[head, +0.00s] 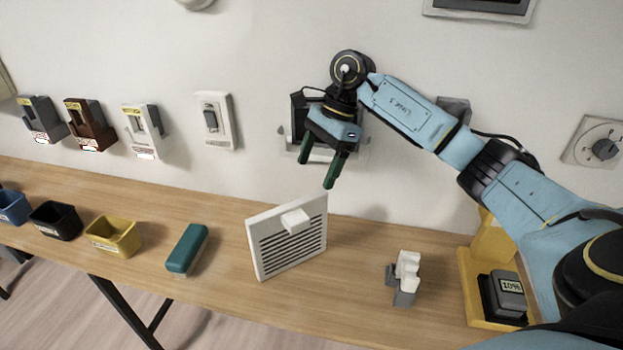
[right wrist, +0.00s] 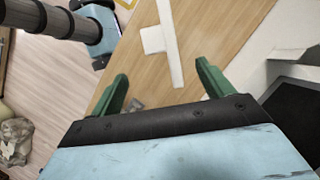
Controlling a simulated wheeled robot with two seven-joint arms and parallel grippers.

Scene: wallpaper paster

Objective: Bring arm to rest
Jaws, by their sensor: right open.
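My right arm comes in from the right in the head view and is raised over the table. Its gripper (head: 317,173) is open and empty, with two green fingers pointing down. It hangs in front of the wall, above and behind the white louvred panel (head: 262,245). The right wrist view shows the two fingers (right wrist: 160,85) apart with nothing between them. Below them lie the wooden table (right wrist: 222,28) and a white panel edge (right wrist: 170,42). My left gripper does not show in the head view.
On the table stand a yellow bin (head: 112,238), a black bin (head: 57,221), a teal block (head: 187,249), a small white-grey piece (head: 405,275) and a yellow stand with a display (head: 505,297). Wall fixtures include a white switch (head: 215,120) and a dial (head: 603,149).

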